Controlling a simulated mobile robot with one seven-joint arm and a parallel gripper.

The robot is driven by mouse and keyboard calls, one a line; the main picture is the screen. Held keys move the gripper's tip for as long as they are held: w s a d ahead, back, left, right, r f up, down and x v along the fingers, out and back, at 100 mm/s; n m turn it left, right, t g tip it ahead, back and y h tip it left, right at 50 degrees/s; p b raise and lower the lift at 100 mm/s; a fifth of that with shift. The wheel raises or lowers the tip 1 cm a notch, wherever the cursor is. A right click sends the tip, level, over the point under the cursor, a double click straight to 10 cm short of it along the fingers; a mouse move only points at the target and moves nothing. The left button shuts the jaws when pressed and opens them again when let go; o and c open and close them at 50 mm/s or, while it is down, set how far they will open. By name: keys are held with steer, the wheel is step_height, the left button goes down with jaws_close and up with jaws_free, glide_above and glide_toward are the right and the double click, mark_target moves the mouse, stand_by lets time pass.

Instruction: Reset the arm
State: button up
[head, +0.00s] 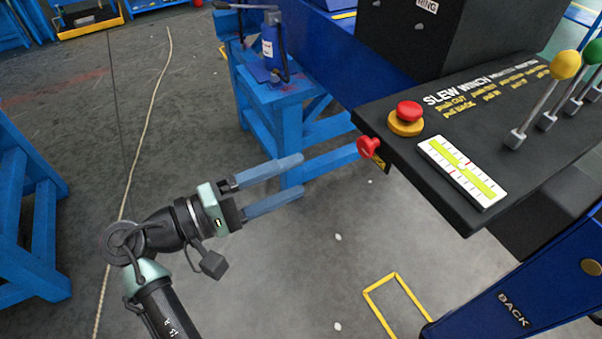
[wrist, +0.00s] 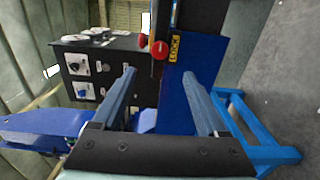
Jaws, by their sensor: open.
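My gripper (head: 300,176) is open and empty in the head view, with its two blue fingers apart and pointing right. It is in free air over the grey floor, left of the black control panel (head: 452,204). In the wrist view the fingers of my gripper (wrist: 168,100) frame the blue crane structure (wrist: 178,88) farther off. Nothing is between the fingertips. A red knob (head: 368,147) on the panel's left edge is ahead of the fingers; a red knob also shows in the wrist view (wrist: 160,50).
The panel carries a red mushroom button (head: 409,111), a level gauge (head: 462,171) and levers with yellow (head: 566,65) and green knobs. A blue stand (head: 270,105) with a hand pump is behind the gripper. Another blue stand (head: 22,235) is at left. Open floor lies below.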

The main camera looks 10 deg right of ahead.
stand_by(0.5)
steer(key=w+r+m+t+y, duration=0.1)
steer(key=w+r+t+y, duration=0.35)
steer(key=r, duration=0.35)
steer(key=w+r+m+t+y, duration=0.1)
steer(key=w+r+t+y, duration=0.35)
steer(key=r, duration=0.45)
steer(key=s+a+r+m+t+y, duration=0.1)
steer(key=s+r+t+y, duration=0.3)
steer(key=r, duration=0.8)
steer(key=s+a+r+m+t+y, duration=0.1)
steer(key=s+r+t+y, duration=0.3)
steer(key=s+r+t, duration=0.4)
steer(key=s+r, duration=0.4)
steer(key=shift+s+a+r, duration=0.25)
steer(key=shift+s+a, duration=0.15)
